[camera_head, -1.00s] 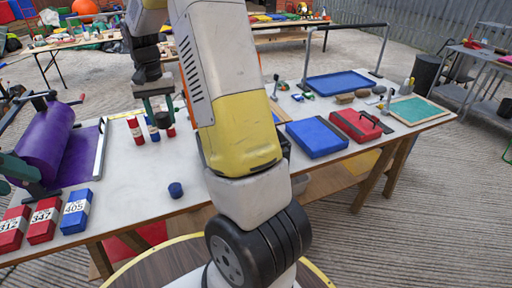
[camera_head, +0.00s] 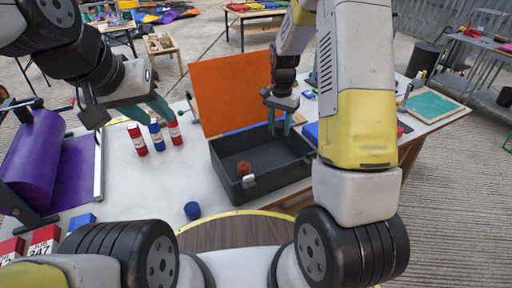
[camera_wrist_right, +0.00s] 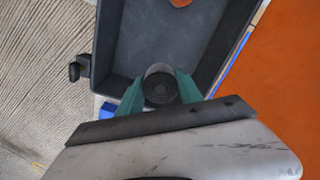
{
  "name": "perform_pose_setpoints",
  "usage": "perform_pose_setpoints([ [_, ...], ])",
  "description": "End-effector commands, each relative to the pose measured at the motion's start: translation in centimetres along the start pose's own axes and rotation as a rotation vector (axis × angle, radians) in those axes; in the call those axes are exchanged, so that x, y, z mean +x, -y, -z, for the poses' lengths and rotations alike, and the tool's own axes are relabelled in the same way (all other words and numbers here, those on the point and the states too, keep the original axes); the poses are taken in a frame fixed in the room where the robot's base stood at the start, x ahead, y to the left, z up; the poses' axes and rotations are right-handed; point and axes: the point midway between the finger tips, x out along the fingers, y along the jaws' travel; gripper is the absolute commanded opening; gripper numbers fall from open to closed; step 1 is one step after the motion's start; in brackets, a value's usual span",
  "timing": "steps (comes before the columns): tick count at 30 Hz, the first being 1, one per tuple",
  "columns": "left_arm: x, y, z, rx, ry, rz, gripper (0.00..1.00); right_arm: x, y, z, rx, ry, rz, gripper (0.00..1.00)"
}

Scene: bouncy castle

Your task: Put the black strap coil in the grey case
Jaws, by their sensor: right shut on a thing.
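The grey case (camera_head: 232,182) stands open on the table in the head view, its orange lid (camera_head: 232,92) raised at the back. My right gripper (camera_head: 279,131) reaches down into the back right part of the case. In the right wrist view, this gripper (camera_wrist_right: 160,92) is shut on the black strap coil (camera_wrist_right: 160,88), with the case floor (camera_wrist_right: 165,45) beyond. The coil is hard to make out in the head view. A red-orange coil (camera_head: 244,168) is inside the case near its front wall. My left gripper (camera_head: 160,115) is open and empty near the bottles.
Red and blue bottles (camera_head: 156,136) stand left of the case. A purple roll (camera_head: 32,160) is at the left, with numbered boxes (camera_head: 44,240) in front. A green mat (camera_head: 432,107) lies at the right.

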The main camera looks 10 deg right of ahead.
Motion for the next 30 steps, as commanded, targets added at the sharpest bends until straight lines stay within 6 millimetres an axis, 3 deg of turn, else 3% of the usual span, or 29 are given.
perform_pose_setpoints([
  [6,0.0,0.0,0.0,0.0,0.0,0.0,0.36,4.9,-0.8,-0.3,0.102,0.0,-0.002,0.0],
  [12,0.0,0.0,0.0,0.0,0.0,0.0,0.36,8.2,-0.7,-0.3,0.099,-0.001,0.0,0.0],
  [17,0.0,0.0,0.0,0.0,0.0,0.0,0.36,9.3,-0.7,-0.2,0.098,-0.003,0.001,0.0],
  [24,0.0,0.0,0.0,0.0,0.0,0.0,0.36,12.4,-0.7,-0.2,0.098,-0.002,0.0,0.0],
  [30,0.0,0.0,0.0,0.0,0.0,0.0,0.36,12.7,-0.6,-0.2,0.097,-0.004,0.002,0.0],
])
